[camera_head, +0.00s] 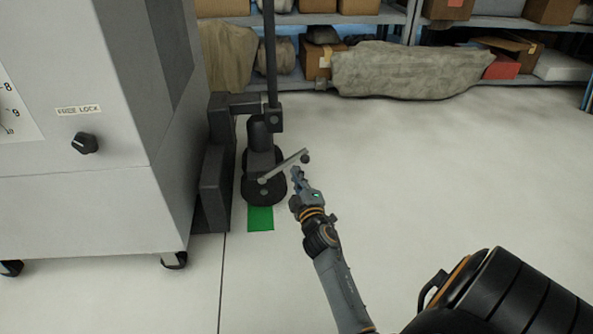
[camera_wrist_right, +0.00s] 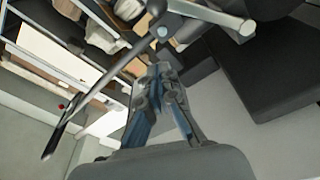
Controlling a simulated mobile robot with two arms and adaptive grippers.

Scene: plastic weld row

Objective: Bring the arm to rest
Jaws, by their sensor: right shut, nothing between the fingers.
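My right gripper (camera_head: 297,174) is shut and empty at the end of my right arm, in the middle of the head view. Its closed fingers (camera_wrist_right: 161,76) also show in the right wrist view. The fingertips are close to a grey metal lever (camera_head: 284,166) with a round knob at its upper right end. The lever is on a dark upright machine (camera_head: 263,132) and slants up to the right. I cannot tell whether there is a small gap or contact between fingertips and lever. My left gripper is in neither view.
A large grey cabinet on castors (camera_head: 85,215) with a black knob (camera_head: 84,143) stands at the left. A green floor patch (camera_head: 260,218) lies below the machine. Shelves with boxes (camera_head: 550,12) line the back. The floor to the right (camera_head: 480,175) is free.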

